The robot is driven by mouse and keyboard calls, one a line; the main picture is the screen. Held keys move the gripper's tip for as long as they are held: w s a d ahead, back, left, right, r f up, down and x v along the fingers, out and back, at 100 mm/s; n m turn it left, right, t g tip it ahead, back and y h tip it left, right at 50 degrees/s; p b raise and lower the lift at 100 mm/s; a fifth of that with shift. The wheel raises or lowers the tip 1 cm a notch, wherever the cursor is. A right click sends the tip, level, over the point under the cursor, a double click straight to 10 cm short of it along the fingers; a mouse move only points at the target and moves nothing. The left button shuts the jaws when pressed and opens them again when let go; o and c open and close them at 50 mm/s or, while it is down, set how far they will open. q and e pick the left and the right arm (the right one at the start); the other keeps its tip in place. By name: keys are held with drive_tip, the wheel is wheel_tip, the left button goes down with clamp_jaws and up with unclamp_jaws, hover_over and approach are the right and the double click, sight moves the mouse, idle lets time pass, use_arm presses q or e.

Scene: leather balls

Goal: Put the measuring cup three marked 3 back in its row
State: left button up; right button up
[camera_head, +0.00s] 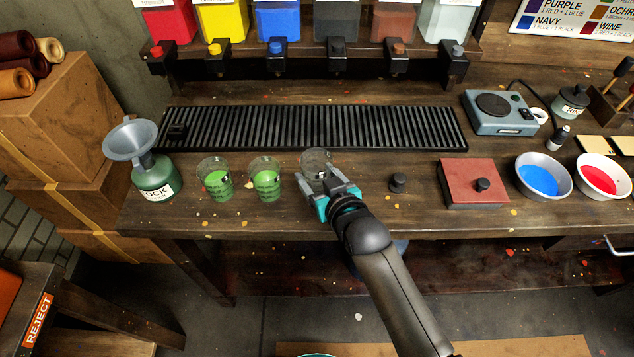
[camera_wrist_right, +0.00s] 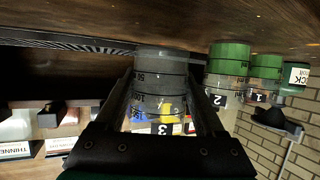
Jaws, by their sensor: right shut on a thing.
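The measuring cup three (camera_head: 317,166) is clear and looks empty; its label 3 shows in the right wrist view (camera_wrist_right: 158,100). My right gripper (camera_head: 333,194) is shut on it, with a finger on each side. The cup is at the right end of the cup row on the bench; I cannot tell whether its base touches the wood. Cup 2 (camera_head: 265,181) and cup 1 (camera_head: 214,182), both with green liquid, stand to its left; they also show in the wrist view as cup 2 (camera_wrist_right: 226,75) and cup 1 (camera_wrist_right: 263,80). My left gripper is not in view.
A black slatted drain grate (camera_head: 320,129) lies behind the cups. A green bottle with a funnel (camera_head: 155,180) stands at the left. A small black weight (camera_head: 398,182) and a red box (camera_head: 474,184) are to the right. Colour dispensers (camera_head: 277,22) hang behind.

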drive_tip(key=shift+f, duration=1)
drive_tip(key=shift+f, duration=0.1)
drive_tip(key=o, duration=1.5)
drive_tip(key=shift+c, duration=0.2)
drive_tip(key=shift+r, duration=0.2)
drive_tip(key=p+v, duration=0.2)
drive_tip(key=v, duration=1)
